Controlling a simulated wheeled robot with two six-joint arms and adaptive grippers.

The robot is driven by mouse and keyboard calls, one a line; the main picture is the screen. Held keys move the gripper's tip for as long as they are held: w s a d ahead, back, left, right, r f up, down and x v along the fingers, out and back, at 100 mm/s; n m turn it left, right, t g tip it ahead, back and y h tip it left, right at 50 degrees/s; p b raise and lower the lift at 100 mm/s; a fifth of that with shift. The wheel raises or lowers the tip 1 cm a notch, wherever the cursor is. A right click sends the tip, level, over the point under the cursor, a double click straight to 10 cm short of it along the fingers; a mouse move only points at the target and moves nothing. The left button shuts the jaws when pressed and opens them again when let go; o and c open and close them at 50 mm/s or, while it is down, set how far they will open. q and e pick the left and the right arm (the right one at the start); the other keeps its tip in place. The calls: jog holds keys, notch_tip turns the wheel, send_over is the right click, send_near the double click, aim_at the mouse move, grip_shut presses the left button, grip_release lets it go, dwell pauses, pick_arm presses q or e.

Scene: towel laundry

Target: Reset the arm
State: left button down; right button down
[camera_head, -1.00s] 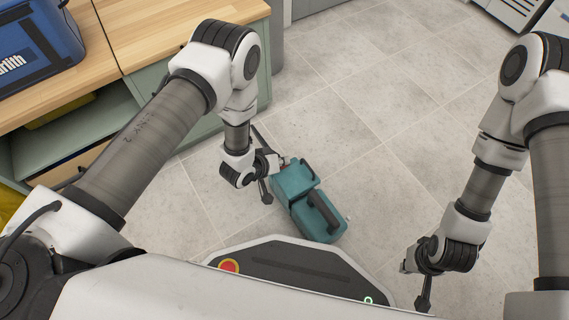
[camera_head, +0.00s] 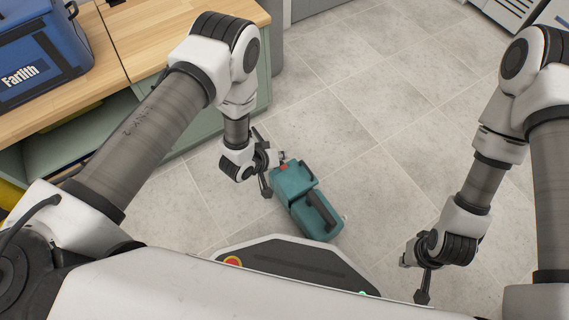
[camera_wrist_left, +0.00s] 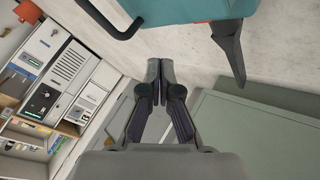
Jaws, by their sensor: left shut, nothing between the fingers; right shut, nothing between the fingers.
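My left gripper (camera_head: 266,190) hangs low in the head view, just left of a teal case-like object (camera_head: 305,200) with a dark handle. In the left wrist view its fingers (camera_wrist_left: 160,64) are together with nothing between them. Part of a teal object (camera_wrist_left: 180,9) shows at the top of that view, apart from the fingertips. My right gripper (camera_head: 422,296) points down at the lower right of the head view, shut and empty. Its fingertips are small there.
A wooden counter (camera_head: 135,30) over a green cabinet (camera_head: 192,135) stands at the left, with a blue bag (camera_head: 40,50) on it. Grey tiled floor (camera_head: 380,130) is open between my arms. A white appliance (camera_head: 507,12) is at the top right.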

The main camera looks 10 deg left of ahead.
pick_arm(q)
jog(key=shift+w+r, duration=0.1)
jog(key=shift+r, duration=0.05)
jog(key=s+a+r+n+g+y+p, duration=0.15)
jog(key=s+a+r, duration=0.3)
jog(key=a, duration=0.45)
jog(key=s+a+r+m+g+y+p, duration=0.1)
jog(key=s+a+g, duration=0.1)
jog(key=s, duration=0.5)
jog(key=s+a+r+m+g+y+p, duration=0.1)
jog(key=s+a+r+g, duration=0.1)
jog(key=s, duration=0.5)
jog(key=s+a+r+m+g+y, duration=0.1)
jog(key=s+m+g+y, duration=0.15)
jog(key=s, duration=0.45)
notch_tip(320, 180, up, 37)
jog(key=n+h+p, duration=0.1)
jog(key=p, duration=3.6)
jog(key=shift+w+a, duration=0.15)
jog(key=shift+w, duration=0.15)
jog(key=shift+f, duration=0.1)
